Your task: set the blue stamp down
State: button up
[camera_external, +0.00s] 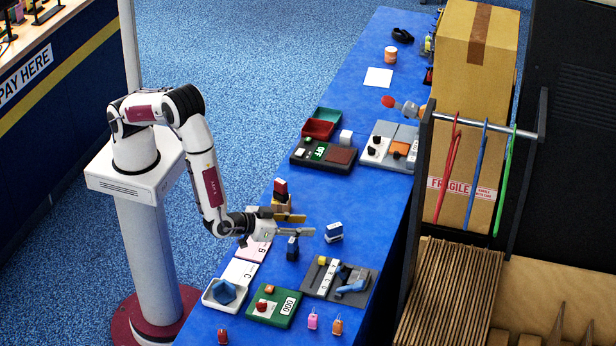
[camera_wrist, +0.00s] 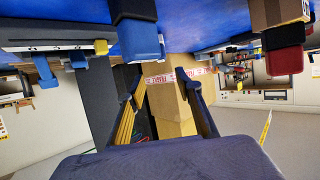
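The blue stamp (camera_external: 293,250), a small dark blue block with a darker base, stands upright on the blue table just below and in front of my gripper. In the wrist view, which is upside down, the stamp (camera_wrist: 139,40) shows a blue top and a dark lower part. My gripper (camera_external: 303,224) points right, low over the table. Its fingers are spread with nothing between them; they also show apart in the wrist view (camera_wrist: 168,82). The stamp is to one side of the fingers, apart from them as far as I can see.
A blue-and-white object (camera_external: 334,232) stands to the right. Bare table lies right of the stamp.

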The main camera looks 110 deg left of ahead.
jog(key=w+d+r+m+t+h, duration=0.1)
jog(key=w+d+r+h, duration=0.15)
jog(key=r, duration=0.45)
jog(key=w+d+r+m+h, duration=0.1)
jog(key=w+d+r+h, duration=0.1)
jog(key=d+r+h, duration=0.3)
jog(key=s+r+m+h, duration=0.35)
jog(key=s+r, duration=0.35)
jog(key=r, duration=0.6)
jog(key=s+a+r+m+g+h, duration=0.1)
jog(key=s+a+r, duration=0.15)
jog(key=s, duration=0.45)
jog(key=s+a+r+m+g, duration=0.1)
jog(key=s+a+r, duration=0.15)
jog(key=s, duration=0.45)
jog(key=s+a+g+y, duration=0.1)
jog(key=s+a, duration=0.1)
jog(key=s, duration=0.4)
jog(key=s+a+m+g, duration=0.1)
jog(key=s+a, duration=0.2)
jog(key=s, duration=0.3)
jog(key=s+a+f+g+y, duration=0.1)
jog(key=s+a, duration=0.2)
jog(key=s, duration=0.4)
jog(key=shift+y, duration=0.3)
jog(key=shift+f+m, duration=0.1)
jog(key=shift+m, duration=0.15)
